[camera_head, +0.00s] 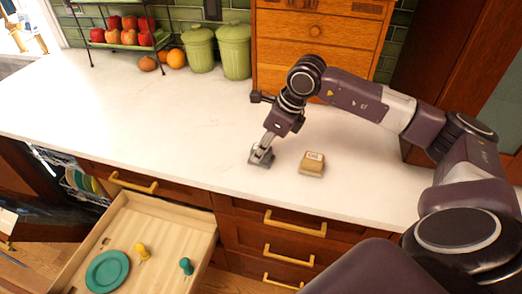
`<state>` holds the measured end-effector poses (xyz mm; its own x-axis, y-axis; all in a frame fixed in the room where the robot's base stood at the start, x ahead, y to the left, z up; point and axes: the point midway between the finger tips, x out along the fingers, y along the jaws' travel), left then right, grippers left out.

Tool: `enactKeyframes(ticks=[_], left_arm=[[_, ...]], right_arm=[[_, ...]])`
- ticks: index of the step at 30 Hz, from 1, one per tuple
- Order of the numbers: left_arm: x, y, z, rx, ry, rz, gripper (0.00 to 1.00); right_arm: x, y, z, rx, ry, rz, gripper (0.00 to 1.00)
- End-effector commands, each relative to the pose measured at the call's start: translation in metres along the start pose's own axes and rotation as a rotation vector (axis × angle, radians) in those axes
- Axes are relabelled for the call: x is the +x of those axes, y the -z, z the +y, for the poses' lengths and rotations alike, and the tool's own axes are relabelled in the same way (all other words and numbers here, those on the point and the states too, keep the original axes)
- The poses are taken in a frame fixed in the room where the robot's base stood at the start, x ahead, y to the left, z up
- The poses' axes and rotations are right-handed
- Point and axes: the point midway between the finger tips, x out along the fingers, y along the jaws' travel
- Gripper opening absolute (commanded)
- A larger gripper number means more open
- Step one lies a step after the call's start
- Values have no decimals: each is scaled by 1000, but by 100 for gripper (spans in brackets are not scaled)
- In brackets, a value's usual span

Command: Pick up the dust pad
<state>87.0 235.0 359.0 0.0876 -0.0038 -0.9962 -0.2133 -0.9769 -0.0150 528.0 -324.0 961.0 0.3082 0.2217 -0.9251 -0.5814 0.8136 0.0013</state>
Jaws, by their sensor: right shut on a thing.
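My right gripper (262,151) reaches down to the white countertop left of the tan block. It is shut on a small grey pad-like thing (260,158), mostly hidden by the fingers, at or just above the counter; I cannot tell if it touches. A tan block with a pale label on top (312,163) lies on the counter to the right of the gripper, apart from it. The label is too small to read, so I cannot tell for certain which of the two is the dust pad. My left gripper is not in view.
An open drawer (165,215) below the counter (190,125) holds a teal plate (107,271) and yellow and teal items. Green canisters (235,50), a fruit rack (120,47) and a wooden drawer cabinet (285,35) stand behind. The counter's left and middle are clear.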

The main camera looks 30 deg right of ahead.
Motion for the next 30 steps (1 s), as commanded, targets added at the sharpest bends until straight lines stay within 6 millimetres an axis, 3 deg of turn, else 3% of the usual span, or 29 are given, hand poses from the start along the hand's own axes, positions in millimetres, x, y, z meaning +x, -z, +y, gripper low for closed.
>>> enactKeyframes(ticks=[8,21,30], left_arm=[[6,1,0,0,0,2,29],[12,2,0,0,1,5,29],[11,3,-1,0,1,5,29]], right_arm=[[-34,-16,-1,-1,4,-9,3],[-146,-63,0,-3,3,-10,3],[-180,-75,0,0,2,-5,3]])
